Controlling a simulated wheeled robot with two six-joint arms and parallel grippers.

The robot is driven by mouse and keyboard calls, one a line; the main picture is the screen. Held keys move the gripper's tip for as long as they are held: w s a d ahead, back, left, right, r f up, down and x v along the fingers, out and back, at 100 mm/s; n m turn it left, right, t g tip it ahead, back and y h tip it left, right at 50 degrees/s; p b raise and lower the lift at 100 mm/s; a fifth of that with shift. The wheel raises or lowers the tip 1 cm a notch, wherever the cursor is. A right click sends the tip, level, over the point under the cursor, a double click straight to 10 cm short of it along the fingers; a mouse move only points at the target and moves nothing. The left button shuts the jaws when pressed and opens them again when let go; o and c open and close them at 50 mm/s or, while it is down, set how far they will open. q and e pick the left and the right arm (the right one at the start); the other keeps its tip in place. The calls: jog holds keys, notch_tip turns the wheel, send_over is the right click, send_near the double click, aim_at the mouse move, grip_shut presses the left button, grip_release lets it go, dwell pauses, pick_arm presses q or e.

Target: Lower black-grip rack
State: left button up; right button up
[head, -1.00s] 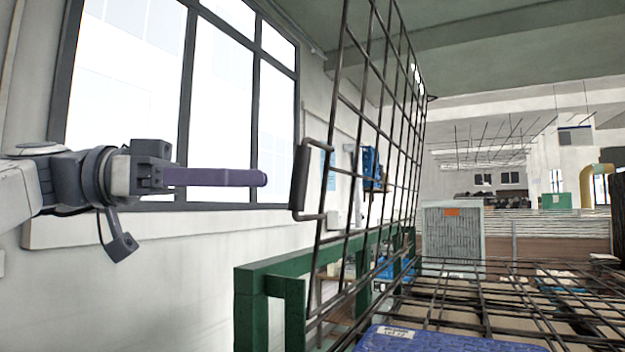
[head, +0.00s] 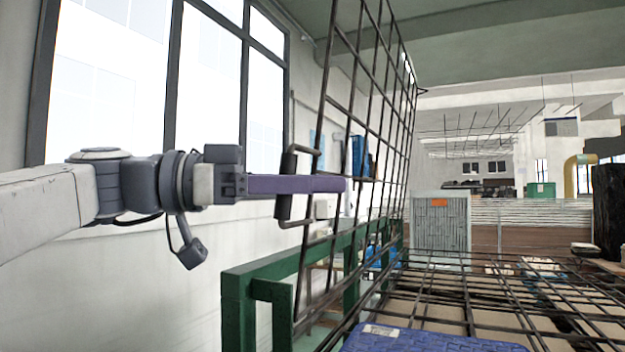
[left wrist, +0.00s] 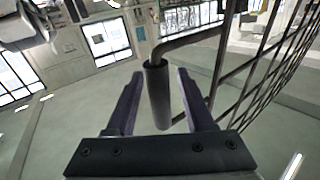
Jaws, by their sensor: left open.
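The wire rack (head: 375,110) stands raised and nearly upright, a dark metal grid above a green frame. Its black grip (head: 286,205) is on a wire handle at the rack's left side. My left gripper (head: 335,184) reaches in from the left, its purple fingers at the height of the grip and overlapping it in the head view. In the left wrist view the black grip (left wrist: 157,92) stands between the two open fingers of my left gripper (left wrist: 155,85), with gaps on both sides. My right gripper is not in view.
A green frame (head: 255,285) carries the rack at the lower middle. A flat wire rack (head: 455,290) lies to the right, with a blue tray (head: 430,341) at the bottom edge. A wall with windows (head: 210,85) is on the left.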

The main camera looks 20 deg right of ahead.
pick_arm(q)
grip_shut()
dwell(1.3)
